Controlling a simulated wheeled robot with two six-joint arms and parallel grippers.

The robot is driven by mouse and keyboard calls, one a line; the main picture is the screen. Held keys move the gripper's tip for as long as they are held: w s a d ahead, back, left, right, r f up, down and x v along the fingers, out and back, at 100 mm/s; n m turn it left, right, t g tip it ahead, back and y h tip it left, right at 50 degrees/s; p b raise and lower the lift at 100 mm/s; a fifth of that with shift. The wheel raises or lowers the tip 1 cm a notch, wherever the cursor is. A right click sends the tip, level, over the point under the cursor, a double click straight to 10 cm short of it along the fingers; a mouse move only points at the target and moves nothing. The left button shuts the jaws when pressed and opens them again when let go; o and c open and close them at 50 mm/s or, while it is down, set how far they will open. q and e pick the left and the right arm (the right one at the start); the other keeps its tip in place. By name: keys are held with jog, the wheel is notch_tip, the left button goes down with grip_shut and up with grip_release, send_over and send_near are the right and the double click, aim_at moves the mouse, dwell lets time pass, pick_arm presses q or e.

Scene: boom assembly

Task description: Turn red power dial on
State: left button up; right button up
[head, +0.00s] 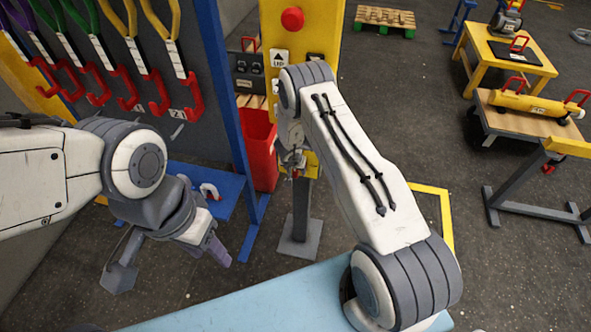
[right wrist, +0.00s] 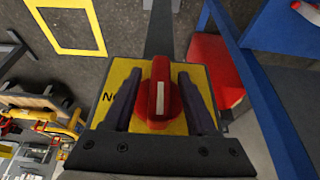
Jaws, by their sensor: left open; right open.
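The red power dial (right wrist: 159,95) sits on a yellow panel (right wrist: 118,75) in the right wrist view. A white stripe runs along its grip, roughly upright in that picture. Part of a black label shows to its left; the rest is hidden. My right gripper (right wrist: 159,88) is open, with one finger on each side of the dial and small gaps between. In the head view my right arm covers most of this spot, and the yellow panel (head: 311,165) shows only partly. My left gripper (head: 220,252) hangs low at the left, empty and away from the dial.
A red bin (head: 262,150) stands by the blue frame (head: 228,110), left of the dial's post (head: 301,215). A tool rack with red hooks (head: 158,95) is at upper left. A red button (head: 292,19) is on the yellow column. A light blue surface (head: 270,298) lies in front.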

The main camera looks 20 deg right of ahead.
grip_shut()
jog(key=shift+f+b, duration=0.2)
jog(key=shift+b, duration=0.45)
jog(key=t+y+b, duration=0.1)
jog(key=b, duration=1.2)
jog(key=m+t+y+b, duration=0.1)
jog(key=y+b, duration=0.1)
jog(key=b, duration=1.2)
jog(key=t+y+b, duration=0.1)
jog(key=y+b, duration=0.1)
jog(key=b, duration=1.2)
jog(key=shift+f+t, duration=0.3)
jog(key=shift+t, duration=0.1)
jog(key=m+t+y+b, duration=0.1)
jog(key=t+y+b, duration=0.2)
jog(key=b, duration=1.2)
jog(key=m+t+y+b, duration=0.2)
jog(key=t+y+b, duration=0.2)
jog(key=b, duration=1.2)
jog(key=shift+r, duration=0.2)
jog(key=shift+w+r+m+t+y+b, duration=0.1)
jog(key=shift+r+m+t+y+b, duration=0.2)
jog(key=shift+b, duration=0.35)
grip_release()
